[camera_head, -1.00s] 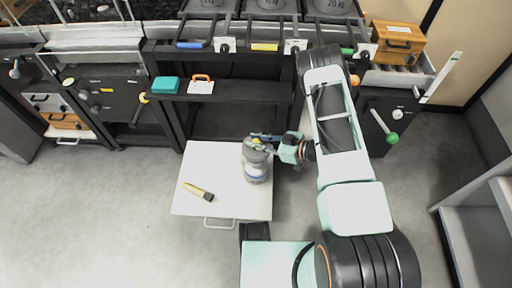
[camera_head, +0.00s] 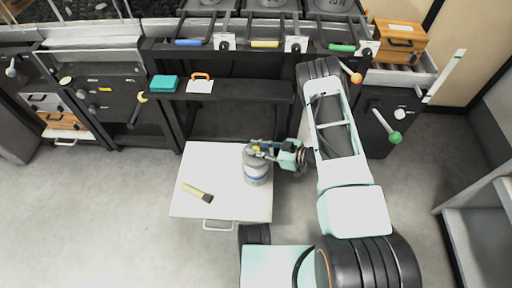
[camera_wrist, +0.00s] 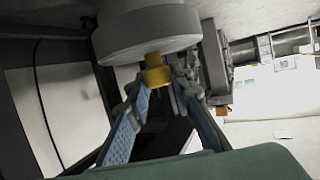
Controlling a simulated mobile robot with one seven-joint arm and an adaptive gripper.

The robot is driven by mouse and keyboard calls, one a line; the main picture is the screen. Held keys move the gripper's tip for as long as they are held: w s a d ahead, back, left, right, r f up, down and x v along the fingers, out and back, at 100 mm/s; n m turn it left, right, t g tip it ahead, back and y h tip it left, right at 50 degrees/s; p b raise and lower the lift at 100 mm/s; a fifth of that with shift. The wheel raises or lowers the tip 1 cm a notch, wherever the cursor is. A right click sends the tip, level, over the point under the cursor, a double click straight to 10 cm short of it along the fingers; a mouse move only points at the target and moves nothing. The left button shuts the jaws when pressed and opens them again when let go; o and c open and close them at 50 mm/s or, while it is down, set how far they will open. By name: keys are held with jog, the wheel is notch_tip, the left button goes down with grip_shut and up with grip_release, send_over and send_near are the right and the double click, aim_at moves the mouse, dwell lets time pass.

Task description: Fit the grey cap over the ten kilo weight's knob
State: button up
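A grey rounded piece with a pale, blue-banded lower part (camera_head: 258,172) is at the white table's (camera_head: 195,160) right side. In the wrist view, a broad light grey cylinder (camera_wrist: 145,32) fills the top, with a short yellow knob (camera_wrist: 156,72) on its face. My gripper (camera_head: 258,150) comes in from the right at the top of the grey piece. In the wrist view, its blue-padded fingers (camera_wrist: 158,88) lie on either side of the yellow knob. I cannot tell whether they press on it, or which part is cap and which is weight.
A yellow and black tool (camera_head: 197,193) lies on the table's left part. A teal box (camera_head: 164,83) and a white tag with an orange handle (camera_head: 200,84) are on the dark shelf behind. Large labelled weights (camera_head: 265,4) stand at the back.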

jog(key=o, duration=0.4)
jog(key=shift+c, duration=0.2)
jog(key=shift+r, duration=0.3)
jog(key=p+v, duration=0.4)
jog(key=v, duration=0.8)
jog(key=shift+r, duration=0.3)
jog(key=shift+s, duration=0.1)
